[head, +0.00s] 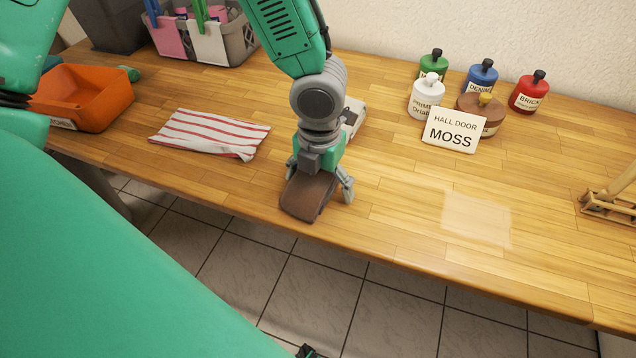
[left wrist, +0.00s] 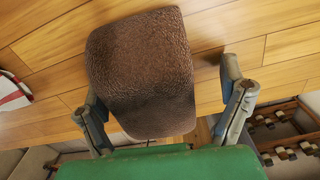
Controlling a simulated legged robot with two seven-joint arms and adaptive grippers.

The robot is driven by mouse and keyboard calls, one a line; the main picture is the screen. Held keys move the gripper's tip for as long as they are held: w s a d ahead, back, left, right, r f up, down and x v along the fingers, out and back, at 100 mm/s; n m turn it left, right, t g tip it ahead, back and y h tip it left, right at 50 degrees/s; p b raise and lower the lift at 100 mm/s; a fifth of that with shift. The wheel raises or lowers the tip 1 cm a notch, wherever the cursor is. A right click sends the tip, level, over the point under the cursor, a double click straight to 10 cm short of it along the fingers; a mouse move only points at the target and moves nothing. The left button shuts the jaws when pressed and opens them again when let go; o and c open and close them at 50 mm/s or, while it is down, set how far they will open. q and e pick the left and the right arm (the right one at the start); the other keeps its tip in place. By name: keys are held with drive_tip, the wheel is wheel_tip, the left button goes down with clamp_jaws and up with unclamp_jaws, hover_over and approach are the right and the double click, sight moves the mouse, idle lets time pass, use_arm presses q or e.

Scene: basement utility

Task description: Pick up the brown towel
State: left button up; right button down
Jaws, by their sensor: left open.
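The brown towel (head: 307,197) lies folded on the wooden bench near its front edge. In the left wrist view the towel (left wrist: 142,65) is a textured brown block, its lower edge close to my green palm. My left gripper (head: 320,188) is directly over the towel, pointing down, with its fingers apart. In the left wrist view the fingers of my left gripper (left wrist: 157,95) stand on either side of the towel, with a clear gap on the right side. The left finger is close to the towel; I cannot tell whether it touches.
A red-striped white cloth (head: 210,134) lies left of the towel. An orange bin (head: 85,95) is farther left. Labelled bottles and a HALL DOOR MOSS card (head: 454,131) stand back right. A pale object (head: 352,117) sits behind my gripper. The bench's right front (head: 420,220) is clear.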

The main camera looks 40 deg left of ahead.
use_arm(q)
drive_tip(key=shift+s+a, duration=0.1)
drive_tip(key=shift+a, duration=0.25)
drive_tip(key=c, duration=1.2)
drive_tip(key=shift+a+f, duration=0.15)
drive_tip(key=shift+a, duration=0.3)
